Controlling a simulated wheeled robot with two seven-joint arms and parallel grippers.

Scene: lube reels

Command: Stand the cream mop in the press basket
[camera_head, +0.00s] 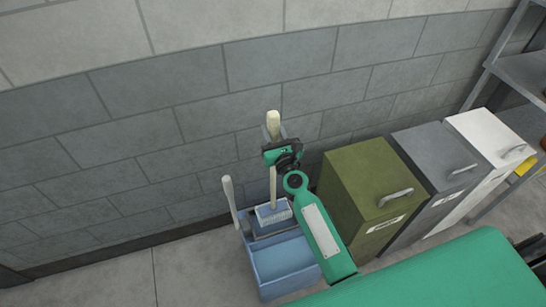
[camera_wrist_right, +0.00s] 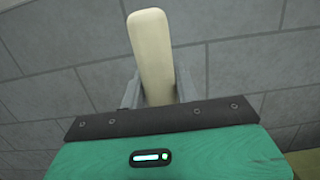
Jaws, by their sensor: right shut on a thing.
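The cream mop (camera_head: 273,125) is upright, its handle top rising above my right gripper (camera_head: 276,136). The right gripper is shut on the handle; in the right wrist view the cream handle (camera_wrist_right: 154,55) stands between the two fingers (camera_wrist_right: 155,92). Below the gripper the shaft runs down to the press basket (camera_head: 272,213), a pale blue ribbed part at the back of the blue bucket (camera_head: 283,262). The mop's lower end meets the basket in the picture; I cannot tell how deep it sits. My left gripper is not in view.
A pale lever (camera_head: 230,200) sticks up at the left of the bucket. An olive bin (camera_head: 350,190), a grey bin (camera_head: 432,155) and a white bin (camera_head: 485,135) stand to the right. A grey block wall (camera_head: 150,90) is close behind. Floor at left is clear.

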